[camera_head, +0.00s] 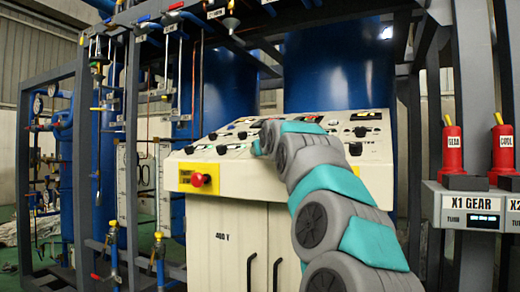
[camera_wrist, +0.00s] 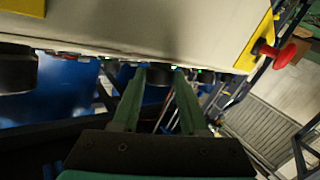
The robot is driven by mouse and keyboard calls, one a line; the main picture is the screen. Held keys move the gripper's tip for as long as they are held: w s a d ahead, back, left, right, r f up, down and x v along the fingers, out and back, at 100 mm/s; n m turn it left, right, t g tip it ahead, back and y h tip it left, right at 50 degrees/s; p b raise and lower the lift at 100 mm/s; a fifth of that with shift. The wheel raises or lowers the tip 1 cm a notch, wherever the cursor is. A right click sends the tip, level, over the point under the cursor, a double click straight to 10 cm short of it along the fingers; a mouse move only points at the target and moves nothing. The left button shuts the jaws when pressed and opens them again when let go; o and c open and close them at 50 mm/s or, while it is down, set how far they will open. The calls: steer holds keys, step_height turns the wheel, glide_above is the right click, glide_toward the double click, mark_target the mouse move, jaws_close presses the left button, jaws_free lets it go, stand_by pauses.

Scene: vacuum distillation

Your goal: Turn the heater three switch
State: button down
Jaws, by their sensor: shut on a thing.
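My gripper (camera_wrist: 162,70) reaches the control panel with its two green fingers, one on each side of a dark switch knob (camera_wrist: 158,77). It is shut on that knob. The labels are too small to read, so I cannot tell from them which heater switch this is. In the head view, the cream control panel (camera_head: 240,180) carries several dark knobs on its sloped top. My arm covers part of the panel there and hides the fingertips and the held knob.
A red emergency button (camera_head: 199,180) on a yellow plate sits on the panel's front left; it also shows in the wrist view (camera_wrist: 283,55). Another dark knob (camera_wrist: 15,72) is at the left of the wrist view. Red GEAR and COOL handles (camera_head: 452,148) stand at the right.

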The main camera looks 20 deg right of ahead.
steer(key=shift+d+r+n+y, duration=0.1)
steer(key=shift+d+n+y, duration=0.05)
steer(key=shift+n+y, duration=0.75)
steer(key=shift+d+r+n+y, duration=0.1)
steer(key=shift+n+y, duration=0.7)
steer(key=shift+y, duration=0.1)
steer(key=shift+c, duration=2.2)
jaws_free()
steer(key=shift+f, duration=0.1)
steer(key=shift+s, duration=0.1)
steer(key=shift+s+b, duration=0.35)
steer(key=shift+s, duration=0.1)
steer(key=s+r+b, duration=0.1)
steer(key=s+b, duration=0.1)
steer(key=s, duration=0.4)
steer(key=shift+s, duration=0.35)
